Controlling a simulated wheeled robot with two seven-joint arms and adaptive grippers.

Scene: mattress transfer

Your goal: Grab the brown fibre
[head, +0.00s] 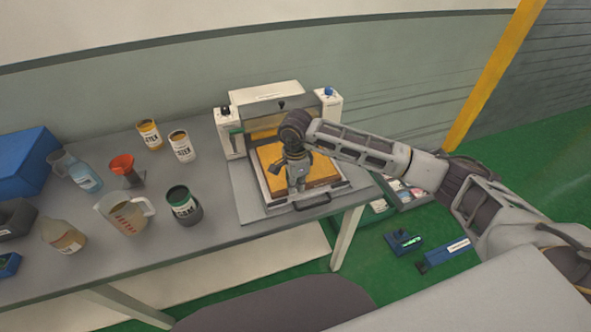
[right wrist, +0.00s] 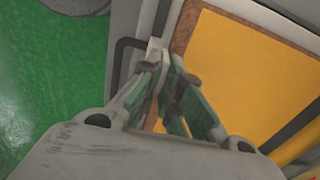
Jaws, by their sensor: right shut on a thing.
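The brown fibre (right wrist: 187,28) shows as a brown edge along a yellow-orange face (right wrist: 240,75) in the right wrist view. In the head view this yellow-orange piece (head: 322,170) lies in the metal tray of the press-like machine (head: 265,98). My right gripper (head: 298,188) reaches down over the tray's front part. In the right wrist view its green fingers (right wrist: 166,70) are closed together at the brown edge, next to the tray's dark handle. The fingers hide the exact grip. My left gripper is not in view.
The tray's front handle (head: 313,201) faces the table edge. Several cans, a beaker (head: 122,214), bottles and a blue box (head: 22,158) stand on the grey table (head: 225,225) to the left. Blue items (head: 404,241) lie on the green floor at right.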

